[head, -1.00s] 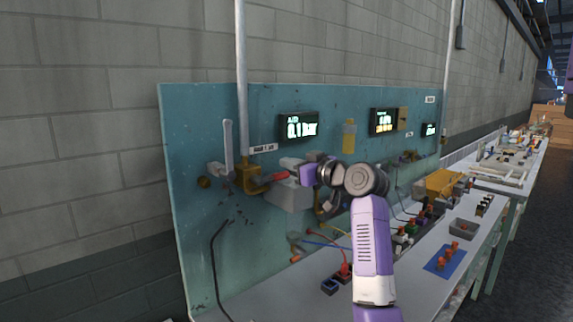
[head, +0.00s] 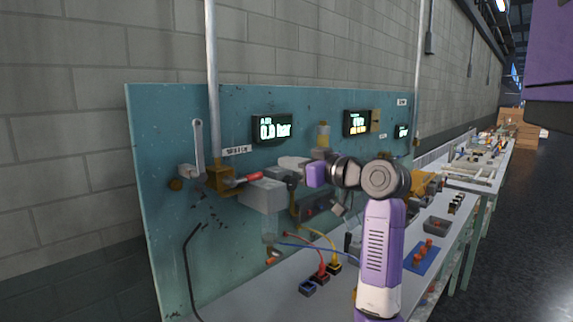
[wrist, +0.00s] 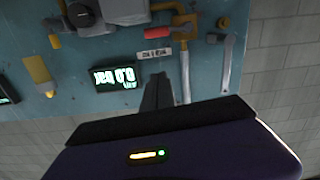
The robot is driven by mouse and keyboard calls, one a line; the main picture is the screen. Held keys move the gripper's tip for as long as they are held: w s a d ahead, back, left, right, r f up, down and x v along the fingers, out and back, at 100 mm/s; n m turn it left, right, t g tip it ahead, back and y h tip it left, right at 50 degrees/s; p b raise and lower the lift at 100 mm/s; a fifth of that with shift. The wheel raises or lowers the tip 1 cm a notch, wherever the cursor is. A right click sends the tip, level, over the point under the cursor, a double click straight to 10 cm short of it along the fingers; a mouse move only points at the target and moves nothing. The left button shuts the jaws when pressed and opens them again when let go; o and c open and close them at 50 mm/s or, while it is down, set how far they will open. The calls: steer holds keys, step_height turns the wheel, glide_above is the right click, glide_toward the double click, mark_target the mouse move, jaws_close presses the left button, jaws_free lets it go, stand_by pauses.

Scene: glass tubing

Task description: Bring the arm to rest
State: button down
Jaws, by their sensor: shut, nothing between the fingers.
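My arm (head: 378,250) is raised in front of the teal panel (head: 160,220) in the head view, bent at the wrist towards the panel. My gripper shows in the wrist view (wrist: 158,92) as dark fingers closed together with nothing between them. In the head view the fingertips are hard to make out.
The display (head: 273,129) reads 0.0 bar. A grey box (head: 262,195) sticks out from the panel below the valve. Cables and small sockets (head: 320,278) lie on the bench. A blue mat (head: 422,258) and grey tray (head: 437,225) are right of my arm. Open floor lies right.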

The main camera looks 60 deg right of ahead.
stand_by(0.4)
step_height(320, 180, up, 5)
steer(key=s+d+m+t+h, duration=0.2)
steer(key=d+m+h, duration=0.1)
steer(key=h, duration=0.2)
steer(key=s+a+f+m, duration=0.1)
steer(key=s+a+f, duration=0.2)
steer(key=a+f, duration=1)
steer(key=s+a+f, duration=0.3)
steer(key=a+f, duration=0.8)
steer(key=f, duration=0.3)
steer(key=s+a+f+n+g+y, duration=0.2)
steer(key=s+a+f+y, duration=0.3)
steer(key=s+a, duration=0.5)
steer(key=s+a+f+n+g+y, duration=0.2)
steer(key=s+a+f+n+y, duration=0.2)
steer(key=s+a+f, duration=0.4)
steer(key=s+a, duration=0.3)
steer(key=shift+a+f+y, duration=0.2)
steer(key=shift+a+y, duration=0.1)
steer(key=shift+y, duration=0.1)
steer(key=shift+s, duration=0.1)
